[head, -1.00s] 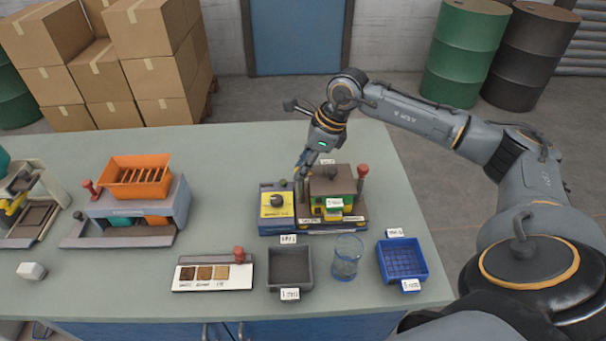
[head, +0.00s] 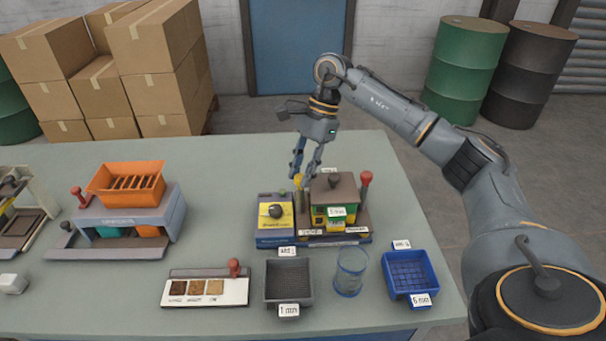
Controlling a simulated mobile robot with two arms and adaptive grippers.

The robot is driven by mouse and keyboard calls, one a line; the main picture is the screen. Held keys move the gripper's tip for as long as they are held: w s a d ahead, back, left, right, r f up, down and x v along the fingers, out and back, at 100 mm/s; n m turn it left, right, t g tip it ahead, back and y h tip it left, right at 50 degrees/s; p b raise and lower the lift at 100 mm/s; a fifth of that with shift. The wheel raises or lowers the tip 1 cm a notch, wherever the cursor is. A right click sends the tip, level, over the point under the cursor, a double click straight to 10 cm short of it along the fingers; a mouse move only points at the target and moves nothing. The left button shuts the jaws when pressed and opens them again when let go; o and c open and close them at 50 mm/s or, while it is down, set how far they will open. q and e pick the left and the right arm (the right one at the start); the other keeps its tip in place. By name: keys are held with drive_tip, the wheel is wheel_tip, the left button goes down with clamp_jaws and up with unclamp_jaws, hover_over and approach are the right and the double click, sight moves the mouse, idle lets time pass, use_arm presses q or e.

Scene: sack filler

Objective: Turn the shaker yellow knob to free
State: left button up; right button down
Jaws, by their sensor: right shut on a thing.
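The shaker (head: 333,240) stands near the back right of the table, with green and yellow parts under a brown top. Its small yellow knob (head: 298,181) is at its left back corner, partly covered by the fingers. My right gripper (head: 303,178) reaches down from above and is shut on the yellow knob. The knob's exact setting is too small to read. A red knob (head: 366,178) stands at the shaker's right side. My left gripper is not in view.
A yellow-faced box with a black dial (head: 276,211) stands close left of the shaker. In front are a grey tray (head: 288,281), a clear beaker (head: 350,272) and a blue tray (head: 409,274). An orange-topped machine (head: 128,183) stands left, with bare table between.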

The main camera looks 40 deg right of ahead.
drive_tip(key=shift+n, duration=0.5)
drive_tip(key=c, duration=1.1)
unclamp_jaws()
drive_tip(key=shift+r, duration=0.15)
drive_tip(key=v, duration=1.1)
drive_tip(key=shift+w+r, duration=0.25)
drive_tip(key=shift+r, duration=0.1)
